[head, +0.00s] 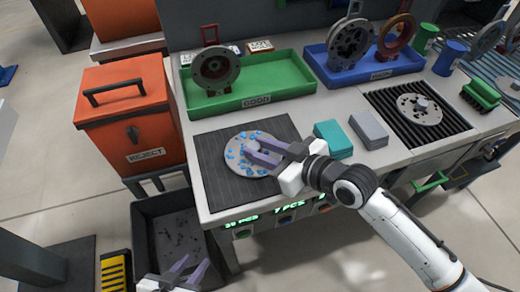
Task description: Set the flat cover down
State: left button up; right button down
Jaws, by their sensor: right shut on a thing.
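The flat cover (236,164) is a round, light grey disc with blue patches. It lies flat over the dark ribbed mat (215,190) at the front left of the bench; I cannot tell whether it rests fully on the mat. My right gripper (254,151) reaches in from the right and is shut on the cover's raised middle, which its fingers partly hide. My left gripper (187,268) is low at the bottom edge of the view, in front of the bench, with its fingers apart and nothing between them.
A green GOOD tray (285,86) and a blue tray (398,68) hold round parts at the back. Teal (333,138) and grey (369,130) blocks sit right of the mat. A grated plate (455,125) bears another disc. An orange REJECT box (130,115) stands left; a dark bin (150,205) is below.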

jog(key=shift+f, duration=0.15)
jog(key=c, duration=1.8)
grip_release()
jog(key=shift+f, duration=0.15)
jog(key=o, duration=0.4)
jog(key=shift+c, duration=0.2)
jog(key=v, duration=1.2)
